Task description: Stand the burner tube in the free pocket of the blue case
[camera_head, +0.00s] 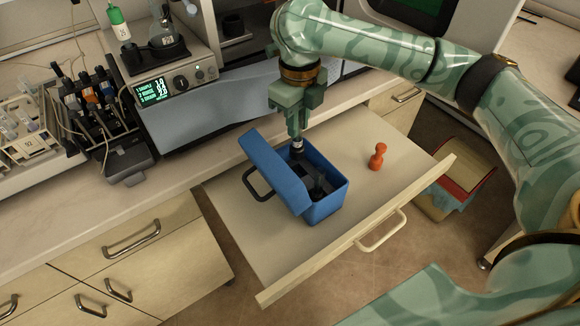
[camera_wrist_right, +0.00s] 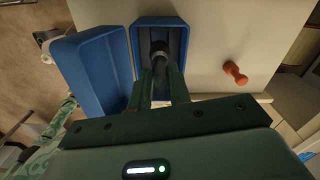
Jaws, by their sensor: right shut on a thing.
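The blue case (camera_head: 329,202) stands in the open drawer with its lid (camera_head: 270,165) tipped open to the left. It also shows in the wrist view (camera_wrist_right: 186,52), with the lid (camera_wrist_right: 97,78) beside it. My right gripper (camera_head: 297,132) points down over the far part of the case, shut on the burner tube (camera_head: 297,147), which has a pale band and a dark lower part. The tube's lower end is hidden by the case, so its contact with a pocket cannot be told. Another dark item (camera_head: 319,187) stands in the nearer part of the case. My left gripper is out of view.
A device with a green display (camera_head: 165,90) and a rack of bottles (camera_head: 88,100) stand on the worktop behind.

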